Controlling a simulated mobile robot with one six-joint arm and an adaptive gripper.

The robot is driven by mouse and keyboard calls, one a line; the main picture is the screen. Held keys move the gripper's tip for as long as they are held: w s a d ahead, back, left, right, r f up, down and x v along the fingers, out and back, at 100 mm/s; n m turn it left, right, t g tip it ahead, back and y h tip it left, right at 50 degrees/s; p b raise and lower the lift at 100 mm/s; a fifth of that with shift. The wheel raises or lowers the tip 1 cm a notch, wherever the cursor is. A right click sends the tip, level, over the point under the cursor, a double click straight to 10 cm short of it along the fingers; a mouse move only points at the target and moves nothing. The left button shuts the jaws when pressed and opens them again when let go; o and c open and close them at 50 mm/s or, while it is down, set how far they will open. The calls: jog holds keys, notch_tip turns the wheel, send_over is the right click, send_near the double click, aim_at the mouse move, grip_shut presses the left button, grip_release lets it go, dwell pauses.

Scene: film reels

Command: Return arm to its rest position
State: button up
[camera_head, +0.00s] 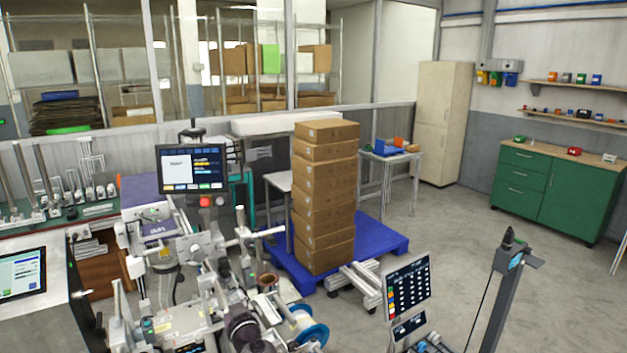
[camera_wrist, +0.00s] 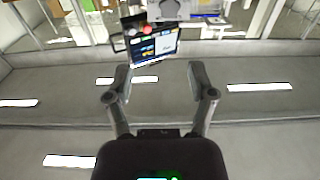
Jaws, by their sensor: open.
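My gripper (camera_wrist: 160,82) shows in the wrist view with its two dark fingers spread wide apart. Nothing is between the fingers. Beyond the fingertips, a monitor (camera_wrist: 155,46) on the machine shows near the top of that view. The wrist view seems turned over, with ceiling and strip lights filling its lower part. In the head view I cannot make out my gripper clearly among the metal machine parts at the bottom centre.
The machine with its monitor (camera_head: 191,170) and a blue-rimmed reel (camera_head: 309,331) crowds the lower left. A tall stack of cartons (camera_head: 325,195) stands on a blue pallet (camera_head: 385,236). A tablet stand (camera_head: 408,290) is at lower right. Floor before the green cabinet (camera_head: 548,188) is clear.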

jog(key=s+d+f+m+g+h+b, duration=0.15)
jog(key=d+f+g+b, duration=0.25)
jog(key=d+f+b, duration=0.5)
jog(key=d+f+g+h+b, duration=0.3)
jog(key=d+f, duration=0.4)
jog(key=f, duration=0.7)
jog(key=s+d+f+g+h+b, duration=0.1)
jog(key=d+f+g+b, duration=0.45)
jog(key=d+f, duration=0.4)
jog(key=s+d+f+m+g+h+b, duration=0.1)
jog(key=s+d+f+m+h+b, duration=0.1)
jog(key=s+d+f, duration=0.3)
jog(key=s+d+f+m+g+h+b, duration=0.1)
jog(key=d+f+m+g+h+b, duration=0.15)
jog(key=d, duration=0.45)
notch_tip(320, 180, up, 12)
jog(key=p, duration=1.2)
jog(key=shift+w+a+f+t, duration=0.2)
jog(key=shift+w+a+t, duration=0.1)
jog(key=shift+t, duration=0.1)
